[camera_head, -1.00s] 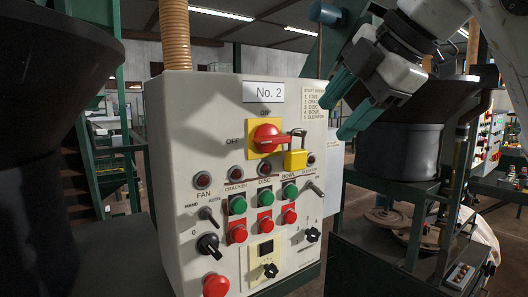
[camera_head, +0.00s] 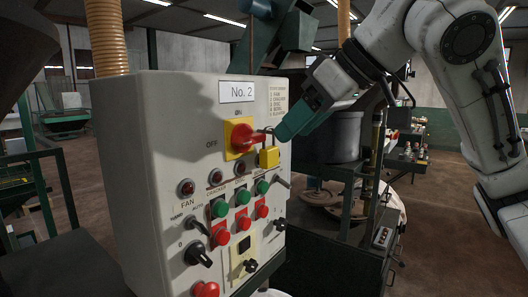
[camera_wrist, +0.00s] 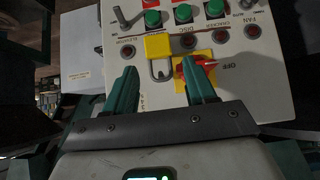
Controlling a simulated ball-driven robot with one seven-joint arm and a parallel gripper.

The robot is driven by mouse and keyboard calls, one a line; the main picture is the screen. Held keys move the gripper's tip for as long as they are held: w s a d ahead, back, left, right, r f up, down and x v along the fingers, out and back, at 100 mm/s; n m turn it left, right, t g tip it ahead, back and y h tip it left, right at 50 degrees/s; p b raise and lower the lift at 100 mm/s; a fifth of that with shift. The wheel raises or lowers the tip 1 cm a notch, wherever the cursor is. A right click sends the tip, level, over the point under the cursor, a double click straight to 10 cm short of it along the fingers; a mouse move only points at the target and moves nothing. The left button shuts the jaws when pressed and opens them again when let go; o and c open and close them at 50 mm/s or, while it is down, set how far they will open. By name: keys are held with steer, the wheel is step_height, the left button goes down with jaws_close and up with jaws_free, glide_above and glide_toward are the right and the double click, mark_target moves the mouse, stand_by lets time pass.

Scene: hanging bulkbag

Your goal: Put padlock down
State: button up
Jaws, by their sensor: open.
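The yellow padlock (camera_head: 270,157) hangs at the red rotary switch handle (camera_head: 246,140) on the front of the white control box. Its metal shackle points up, beside the handle's end. In the wrist view the padlock (camera_wrist: 158,46) shows just beyond my fingertips, with its shackle in the gap between them. My gripper (camera_head: 284,130) has green fingers and is just right of the padlock and slightly above it. The wrist view shows my gripper (camera_wrist: 160,74) open, with the two fingers apart and not closed on anything. Whether a finger touches the shackle or handle I cannot tell.
The control box (camera_head: 160,120) carries several red and green buttons, lamps and knobs close below the padlock. A ribbed tan hose (camera_head: 105,38) rises behind it. A dark drum (camera_head: 335,136) and green frame stand to the right. Open floor shows at far right.

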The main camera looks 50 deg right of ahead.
mark_target(273, 154)
steer(key=shift+d+p+x, duration=0.2)
steer(key=shift+p+x, duration=0.7)
steer(key=shift+x, duration=2.75)
steer(key=shift+s+f, duration=0.15)
steer(key=shift+s, duration=0.05)
steer(key=shift+c, duration=0.3)
jaws_close()
steer(key=shift+s, duration=0.1)
steer(key=shift+s+r, duration=0.45)
steer(key=shift+r, duration=0.15)
steer(key=s+r+b, duration=0.3)
steer(key=s+r, duration=0.4)
steer(key=s, duration=0.6)
steer(key=shift+d, duration=0.2)
steer(key=shift+f, duration=0.1)
